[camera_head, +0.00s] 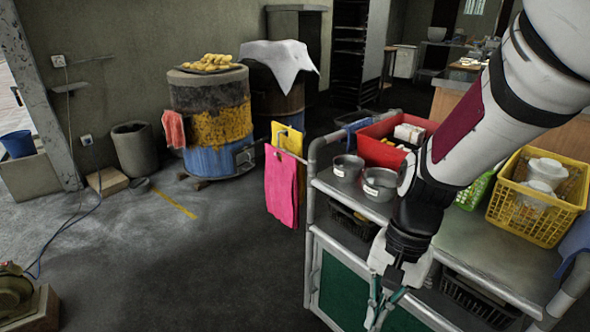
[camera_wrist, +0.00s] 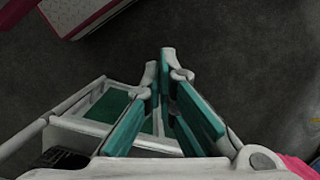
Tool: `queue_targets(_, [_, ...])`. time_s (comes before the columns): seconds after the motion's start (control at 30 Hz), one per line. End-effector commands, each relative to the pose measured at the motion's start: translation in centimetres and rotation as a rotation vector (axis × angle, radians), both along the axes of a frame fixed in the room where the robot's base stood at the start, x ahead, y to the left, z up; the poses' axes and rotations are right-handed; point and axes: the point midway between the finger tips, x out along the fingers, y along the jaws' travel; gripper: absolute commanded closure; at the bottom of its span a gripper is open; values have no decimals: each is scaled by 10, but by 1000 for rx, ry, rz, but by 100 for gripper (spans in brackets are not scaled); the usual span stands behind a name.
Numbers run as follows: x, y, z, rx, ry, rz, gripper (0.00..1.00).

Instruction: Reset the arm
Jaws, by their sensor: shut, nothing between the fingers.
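My arm reaches in from the upper right of the head view and hangs down in front of the metal cart (camera_head: 470,255). My gripper (camera_head: 374,318) points downward beside the cart's green front panel, its tips near the bottom edge of the picture. In the wrist view my gripper (camera_wrist: 168,62) shows its teal-padded fingers brought together at the tips, with nothing held between them. Dark floor (camera_wrist: 245,60) lies beyond the tips. The cart's frame and green panel (camera_wrist: 110,105) show behind the fingers at lower left.
The cart carries metal bowls (camera_head: 380,184), a red crate (camera_head: 378,150) and a yellow basket (camera_head: 535,215). Pink (camera_head: 281,185) and yellow cloths hang at its left end. A barrel oven (camera_head: 212,120) with food on top stands at the back.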

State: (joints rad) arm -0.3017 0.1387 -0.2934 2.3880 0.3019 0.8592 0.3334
Motion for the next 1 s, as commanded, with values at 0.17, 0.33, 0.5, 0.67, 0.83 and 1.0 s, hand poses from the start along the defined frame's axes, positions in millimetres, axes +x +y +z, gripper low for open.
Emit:
queue_targets(0.17, [-27, -5, 51, 48, -81, 129, 100])
queue_targets(0.33, [-60, -15, 88, 49, -153, 253, 100])
queue_targets(0.5, [-97, -27, 115, 13, -220, 368, 100])
queue_targets(0.67, [-125, -38, 129, -38, -262, 449, 100])
queue_targets(0.83, [-148, -47, 136, -91, -288, 502, 100])
queue_targets(1.0, [-169, -54, 141, -148, -307, 543, 100])
